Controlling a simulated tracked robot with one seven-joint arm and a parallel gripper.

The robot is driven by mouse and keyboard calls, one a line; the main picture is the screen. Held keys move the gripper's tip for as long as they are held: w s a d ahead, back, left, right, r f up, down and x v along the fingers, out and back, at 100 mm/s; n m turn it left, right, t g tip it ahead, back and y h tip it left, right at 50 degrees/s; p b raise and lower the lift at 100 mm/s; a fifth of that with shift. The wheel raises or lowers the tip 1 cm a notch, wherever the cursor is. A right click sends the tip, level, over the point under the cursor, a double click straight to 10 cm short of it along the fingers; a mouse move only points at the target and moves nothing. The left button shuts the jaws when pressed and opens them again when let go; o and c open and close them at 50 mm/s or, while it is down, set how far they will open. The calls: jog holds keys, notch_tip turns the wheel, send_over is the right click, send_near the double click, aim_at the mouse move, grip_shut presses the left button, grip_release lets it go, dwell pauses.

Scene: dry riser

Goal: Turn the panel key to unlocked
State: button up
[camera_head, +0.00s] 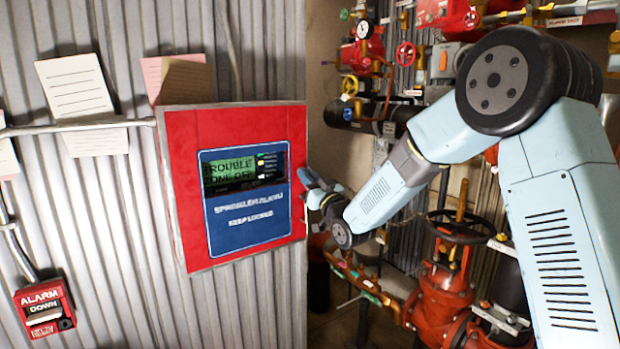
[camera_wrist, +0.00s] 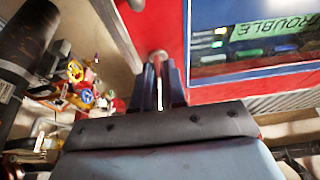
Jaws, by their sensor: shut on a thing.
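The red alarm panel (camera_head: 230,121) is on the corrugated wall at centre left, with a blue face reading "SPRINKLER ALARM KEEP LOCKED". Its green display (camera_head: 229,171) reads "TROUBLE" and shows in the wrist view (camera_wrist: 268,28). My gripper (camera_head: 307,180) is at the panel's right edge. In the wrist view my gripper (camera_wrist: 159,75) is shut on a thin pale piece, seemingly the key (camera_wrist: 160,98), in front of a round lock-like fitting (camera_wrist: 158,56) on the red side. The fingers hide most of the key, and I cannot tell its turn angle.
Red and brass valves, gauges and pipes fill the recess to the right, including a large red valve (camera_head: 442,295) below my arm. A red alarm box (camera_head: 45,307) is at lower left. Paper notes (camera_head: 75,86) hang above left.

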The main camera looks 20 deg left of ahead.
jog(key=shift+d, duration=0.3)
grip_shut()
jog(key=shift+a, duration=0.25)
